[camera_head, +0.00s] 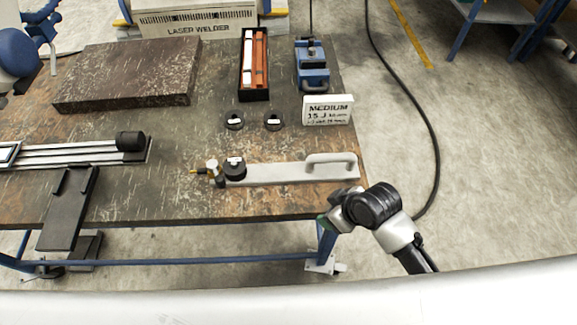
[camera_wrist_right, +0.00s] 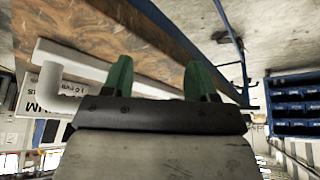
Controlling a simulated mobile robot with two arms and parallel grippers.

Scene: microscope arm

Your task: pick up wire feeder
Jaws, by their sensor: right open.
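The wire feeder appears to be the long pale grey bar (camera_head: 285,174) lying near the table's front right edge. It has a raised loop handle (camera_head: 332,160) at its right end and a black spool with a brass tip at its left end. The pale bar also shows in the right wrist view (camera_wrist_right: 90,66), left of the fingers. My right gripper (camera_head: 328,217) is just off the table's front right corner, apart from the bar. Its two green fingertips (camera_wrist_right: 158,78) are spread with nothing between them. My left gripper is not in view.
Two black discs (camera_head: 234,121) and a MEDIUM sign (camera_head: 328,111) stand behind the bar. A red-filled black tray (camera_head: 245,89), a blue vise (camera_head: 312,72) and a dark slab (camera_head: 130,72) are farther back. A black cable (camera_head: 432,130) hangs right of the table.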

